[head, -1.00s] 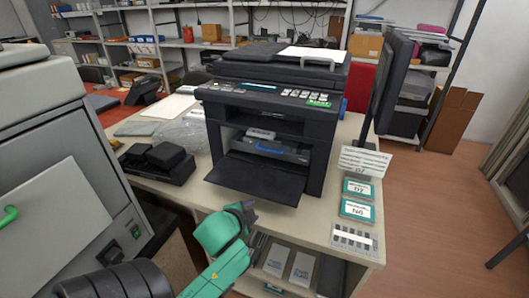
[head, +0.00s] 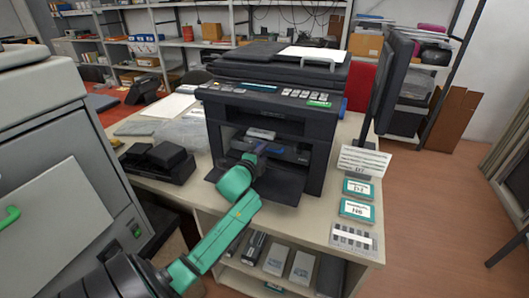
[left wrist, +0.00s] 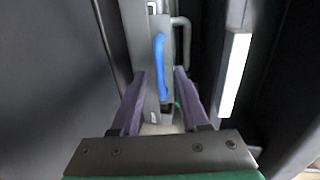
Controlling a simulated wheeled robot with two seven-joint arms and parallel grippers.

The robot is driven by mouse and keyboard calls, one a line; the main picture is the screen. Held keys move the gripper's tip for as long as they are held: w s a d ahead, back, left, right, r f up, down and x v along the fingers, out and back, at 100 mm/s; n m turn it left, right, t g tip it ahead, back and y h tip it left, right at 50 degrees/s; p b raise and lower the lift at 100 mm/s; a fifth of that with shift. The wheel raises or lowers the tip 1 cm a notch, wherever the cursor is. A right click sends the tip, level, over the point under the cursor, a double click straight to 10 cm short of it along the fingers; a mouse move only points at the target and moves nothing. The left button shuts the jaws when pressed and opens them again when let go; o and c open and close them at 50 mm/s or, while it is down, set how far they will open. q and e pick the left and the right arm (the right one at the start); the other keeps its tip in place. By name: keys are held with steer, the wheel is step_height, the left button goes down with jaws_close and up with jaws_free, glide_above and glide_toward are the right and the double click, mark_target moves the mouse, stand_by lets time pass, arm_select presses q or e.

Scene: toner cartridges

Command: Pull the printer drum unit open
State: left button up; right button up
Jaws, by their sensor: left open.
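The black printer (head: 222,135) stands on the desk with its front flap (head: 286,188) folded down. The grey drum unit (head: 296,154) sits inside the front opening. Its blue handle (left wrist: 160,65) shows in the left wrist view, upright in the picture and lying between the lines of the two fingers. My left gripper (head: 258,149) reaches in over the flap to the front of the drum unit and hides part of it. In the left wrist view its fingers (left wrist: 160,75) are apart on either side of the handle's lower end. I cannot tell whether they touch it. My right gripper is out of view.
A black device (head: 156,162) and a clear plastic bag (head: 185,132) lie left of the printer. A monitor (head: 392,80), a sign (head: 364,161) and teal-edged cards (head: 357,209) are at its right. Boxes stand on the shelf below the desk.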

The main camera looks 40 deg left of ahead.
arm_select(q)
steer(key=shift+x, duration=0.9)
steer(key=shift+s, duration=0.1)
jaws_close()
stand_by(0.6)
